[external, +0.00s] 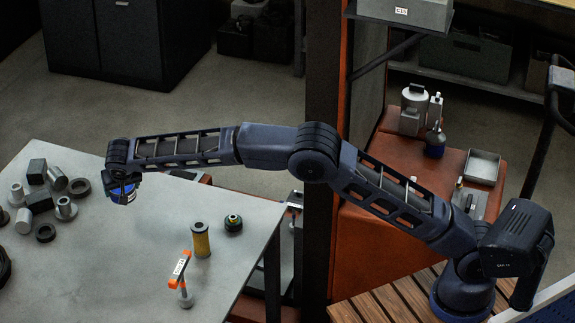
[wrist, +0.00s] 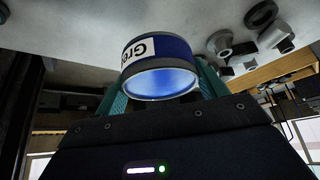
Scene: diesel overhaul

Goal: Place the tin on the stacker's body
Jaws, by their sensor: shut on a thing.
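A blue tin (external: 123,196) with dark rims is in my gripper (external: 121,186), above the left part of the grey table. In the wrist view the tin (wrist: 158,52) sits between the two teal fingers of my gripper (wrist: 160,85), with a white label partly reading "Gre". The fingers are shut on it. An orange-red body (external: 375,250), which looks like the stacker's, stands right of the table behind my arm. My arm hides part of it.
The grey table (external: 130,265) holds several metal parts at left, a yellow cylinder (external: 201,240), a dark round part (external: 233,223) and an orange-topped stand (external: 181,275). A dark post (external: 325,100) rises between.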

